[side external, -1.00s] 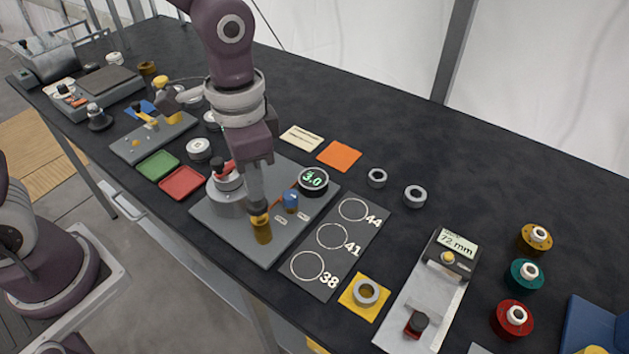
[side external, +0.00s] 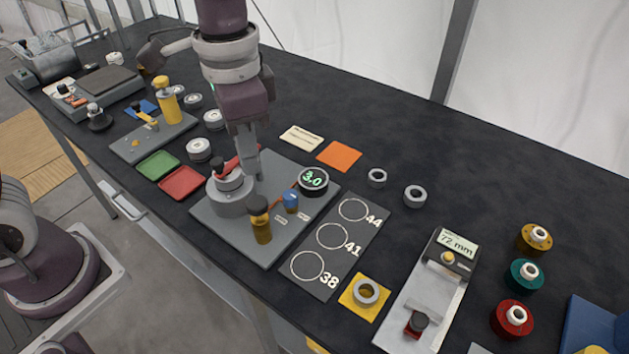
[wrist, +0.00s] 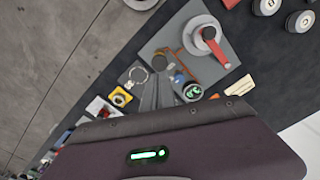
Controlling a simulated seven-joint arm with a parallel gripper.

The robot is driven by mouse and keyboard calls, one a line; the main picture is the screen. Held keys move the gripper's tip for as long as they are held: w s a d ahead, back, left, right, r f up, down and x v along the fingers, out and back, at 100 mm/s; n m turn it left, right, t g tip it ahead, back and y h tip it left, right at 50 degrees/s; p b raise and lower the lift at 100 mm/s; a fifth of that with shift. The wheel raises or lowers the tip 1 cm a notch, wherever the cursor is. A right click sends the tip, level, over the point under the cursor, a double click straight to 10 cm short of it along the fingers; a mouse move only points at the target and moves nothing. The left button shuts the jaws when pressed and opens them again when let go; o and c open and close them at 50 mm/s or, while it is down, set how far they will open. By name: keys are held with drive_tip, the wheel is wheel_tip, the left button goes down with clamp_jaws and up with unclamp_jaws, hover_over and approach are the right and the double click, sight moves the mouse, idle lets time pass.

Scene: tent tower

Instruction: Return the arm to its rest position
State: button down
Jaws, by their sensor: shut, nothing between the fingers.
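My gripper (side external: 252,176) points down above the grey fixture plate (side external: 272,245) in the side view, with its fingers together and nothing between them. It hangs behind a brown-yellow cylinder with a dark top (side external: 260,220), apart from it. A round grey unit with a red lever (side external: 230,190) is just left of the fingers. A round gauge reading 3.0 (side external: 313,180) is to their right. In the wrist view the fingers (wrist: 158,95) show at the centre, with the red-lever unit (wrist: 208,38) above right.
A dark card with circles marked 44, 41 and 38 (side external: 352,238) lies right of the plate. A yellow pad with a grey ring (side external: 364,294) and a 72 mm device (side external: 440,272) stand farther right. Red and green trays (side external: 181,183) lie left.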

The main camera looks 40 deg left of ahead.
drive_tip(key=shift+r, duration=0.45)
drive_tip(key=s+a+r+n+t, duration=0.2)
drive_tip(key=s+a+n, duration=0.1)
drive_tip(key=s+a, duration=0.2)
drive_tip(key=s+a+r+n+t, duration=0.3)
drive_tip(key=s+a, duration=0.2)
drive_tip(key=s, duration=0.3)
drive_tip(key=shift+r+t, duration=0.3)
idle(6.0)
